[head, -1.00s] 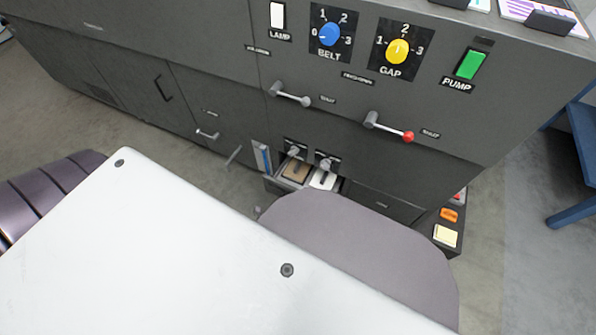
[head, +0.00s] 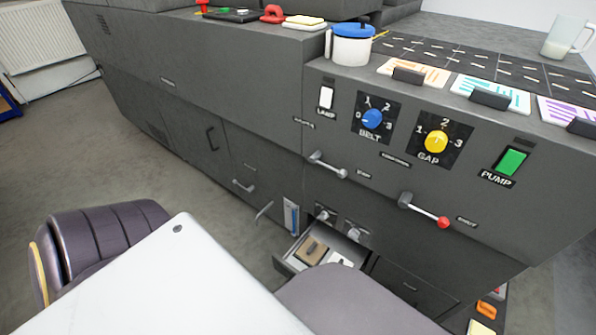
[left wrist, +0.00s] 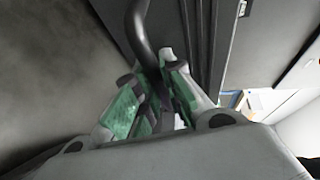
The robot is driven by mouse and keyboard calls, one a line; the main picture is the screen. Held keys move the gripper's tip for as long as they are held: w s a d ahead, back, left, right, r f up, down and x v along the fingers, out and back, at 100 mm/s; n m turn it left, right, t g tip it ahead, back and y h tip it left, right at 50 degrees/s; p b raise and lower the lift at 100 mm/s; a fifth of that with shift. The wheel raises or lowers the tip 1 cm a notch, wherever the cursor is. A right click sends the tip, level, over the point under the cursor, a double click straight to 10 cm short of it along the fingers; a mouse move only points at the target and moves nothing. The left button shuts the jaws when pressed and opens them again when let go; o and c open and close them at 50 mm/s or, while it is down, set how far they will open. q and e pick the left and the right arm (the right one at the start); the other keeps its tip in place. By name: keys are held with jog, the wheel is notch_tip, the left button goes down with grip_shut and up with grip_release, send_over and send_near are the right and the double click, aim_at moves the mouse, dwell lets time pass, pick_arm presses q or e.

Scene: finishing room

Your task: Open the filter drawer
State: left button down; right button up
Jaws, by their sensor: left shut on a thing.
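An open drawer (head: 283,265) sticks out low in the dark cabinet (head: 250,90) in the head view; I take it for the filter drawer. A brown block (head: 312,250) and a white piece (head: 340,259) lie in it. In the left wrist view my left gripper (left wrist: 160,105), with green finger pads, is shut on a dark curved bar (left wrist: 138,25), which looks like a handle. Pale contents (left wrist: 265,100) show to its right. The left gripper is hidden in the head view. My right gripper is not in view.
Levers (head: 328,165) and a red-tipped lever (head: 424,210) project from the cabinet front above the drawer. A lidded white pot (head: 350,48) and a glass mug (head: 567,38) stand on top. Grey floor (head: 130,160) is clear to the left.

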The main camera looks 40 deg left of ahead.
pick_arm(q)
jog(key=c, duration=1.8)
grip_release()
jog(key=v, duration=1.2)
